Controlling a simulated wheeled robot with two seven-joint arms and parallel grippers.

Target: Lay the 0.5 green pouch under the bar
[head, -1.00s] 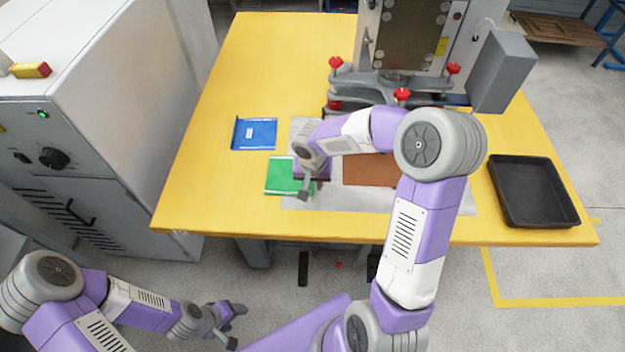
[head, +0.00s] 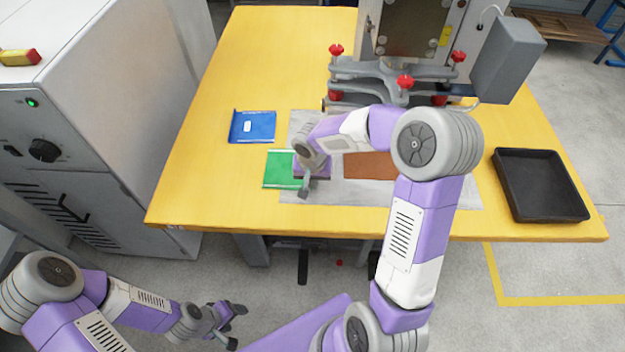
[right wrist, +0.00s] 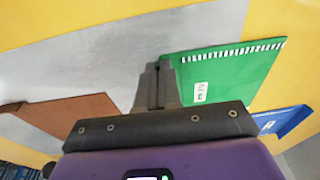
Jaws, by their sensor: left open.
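The green pouch (head: 280,170) lies flat on the yellow table, at the left end of the grey sheet. It also shows in the right wrist view (right wrist: 225,75), with a small white label too small to read surely. My right gripper (head: 306,186) is low at the pouch's right edge. In the right wrist view its fingers (right wrist: 157,88) are together at that edge and appear shut on it. My left gripper (head: 228,322) is open and empty, low in front of the table. The press (head: 395,75) stands at the back; its bar is partly hidden by my right arm.
A blue pouch (head: 253,127) lies behind and left of the green one. A brown pad (head: 368,166) lies on the grey sheet (head: 340,192). A black tray (head: 540,187) is at the table's right. Red knobs (head: 405,82) top the press.

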